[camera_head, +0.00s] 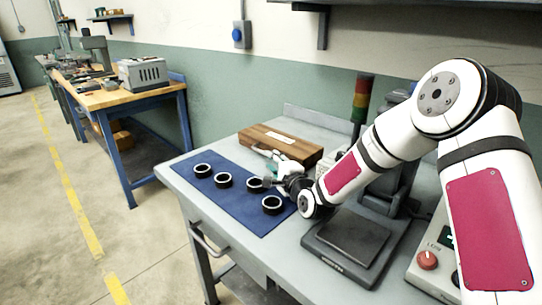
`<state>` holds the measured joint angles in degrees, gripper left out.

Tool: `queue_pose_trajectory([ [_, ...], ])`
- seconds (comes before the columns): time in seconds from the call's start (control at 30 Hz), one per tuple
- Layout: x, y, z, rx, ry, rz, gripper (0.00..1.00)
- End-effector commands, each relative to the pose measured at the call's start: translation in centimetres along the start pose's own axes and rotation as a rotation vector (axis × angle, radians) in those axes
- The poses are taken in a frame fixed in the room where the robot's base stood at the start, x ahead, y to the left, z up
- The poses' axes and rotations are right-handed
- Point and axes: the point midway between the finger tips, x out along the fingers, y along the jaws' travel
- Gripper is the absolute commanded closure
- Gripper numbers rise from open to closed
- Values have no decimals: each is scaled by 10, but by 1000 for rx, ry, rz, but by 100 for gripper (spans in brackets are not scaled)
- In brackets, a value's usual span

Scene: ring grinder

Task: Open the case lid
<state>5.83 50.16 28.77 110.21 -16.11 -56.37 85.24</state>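The case is a brown wooden box (300,148) near the back of the grey workbench (190,180). Its lid is down, with a pale label on top. My gripper (268,172) is at the front side of the case, low over the blue mat. It covers part of the case's front. The fingers are small and partly hidden, so I cannot tell whether they are open or touching the case.
Several black rings, one of them (202,170), lie on the blue mat (232,200). A flat scale-like plate (350,240) is to the right. A red-yellow-green signal light (361,98) stands behind. A control box with a red button (427,260) is at the right front.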

Motion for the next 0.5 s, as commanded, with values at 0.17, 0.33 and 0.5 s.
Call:
queue_pose_trajectory([
  [0.17, 6, 4, 0, 26, 1, -11, 70],
  [0.33, 28, 4, 0, 26, 1, -10, 70],
  [0.5, 54, 4, 0, 24, 1, -9, 70],
])
